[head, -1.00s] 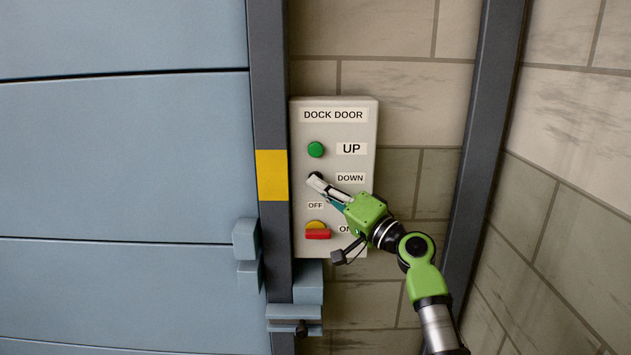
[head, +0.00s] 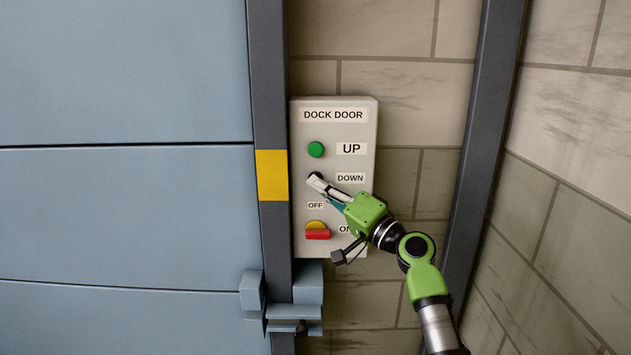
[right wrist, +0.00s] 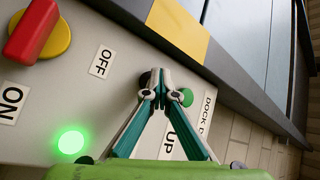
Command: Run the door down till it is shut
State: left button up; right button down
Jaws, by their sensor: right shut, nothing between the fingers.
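The blue-grey dock door (head: 120,215) fills the left of the head view; its lower edge is out of view. The DOCK DOOR control box (head: 362,108) has a green UP button (head: 316,149). Below it is a dark DOWN button (head: 316,175), mostly covered by my right gripper (head: 315,181). The gripper is shut and empty, its tips at the DOWN button and apparently touching it. In the right wrist view the closed tips (right wrist: 156,82) lie over the dark button (right wrist: 144,79). My left gripper is not in view.
A red switch handle (head: 317,234) on a yellow disc sits below, between the OFF and ON labels. A green lamp (right wrist: 70,142) glows on the box in the right wrist view. A dark door post (head: 270,100) with a yellow patch stands left of the box.

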jog(key=shift+s, duration=0.15)
jog(key=shift+s+p, duration=0.5)
jog(key=shift+s, duration=0.25)
jog(key=s+p, duration=0.2)
jog(key=s, duration=0.3)
jog(key=shift+p, duration=0.3)
dwell(0.5)
